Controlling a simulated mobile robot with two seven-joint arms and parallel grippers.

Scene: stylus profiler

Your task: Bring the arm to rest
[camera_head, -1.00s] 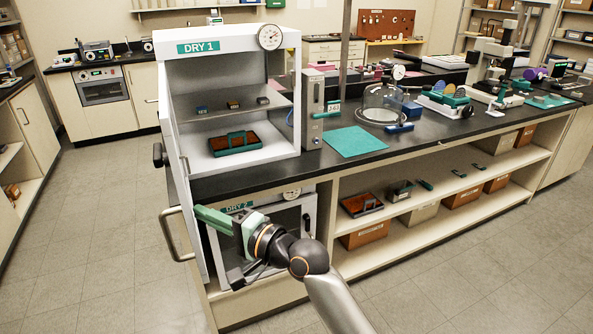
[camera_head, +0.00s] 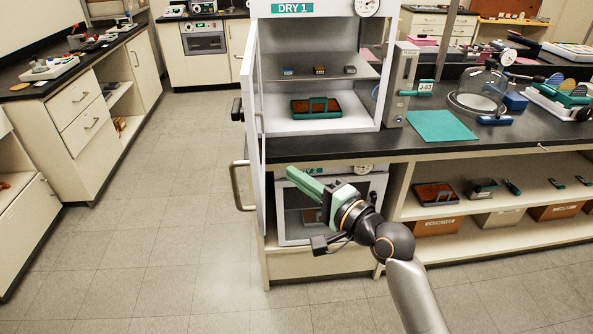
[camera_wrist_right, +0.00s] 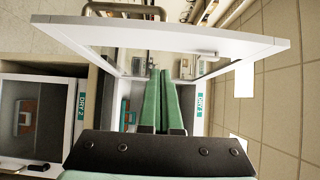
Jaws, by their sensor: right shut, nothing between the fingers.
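My right arm comes in from the bottom right in the head view. Its gripper (camera_head: 291,173) has long green fingers pointing to the upper left, in front of the lower cabinet DRY 2 (camera_head: 279,219) and beside the open door of DRY 1 (camera_head: 256,150). The fingers are shut together and empty. In the wrist view the right gripper (camera_wrist_right: 166,72) shows its two fingers side by side, pointing at the door (camera_wrist_right: 235,40), which lies across the picture. I cannot tell the gap between fingers and door. My left gripper is not in view.
The upper cabinet DRY 1 (camera_head: 327,8) stands open with a brown tray with a green handle (camera_head: 317,107) inside. The door handle (camera_head: 239,186) sticks out left. The black bench (camera_head: 450,140) extends right, with shelves below. Clear floor (camera_head: 170,220) lies to the left.

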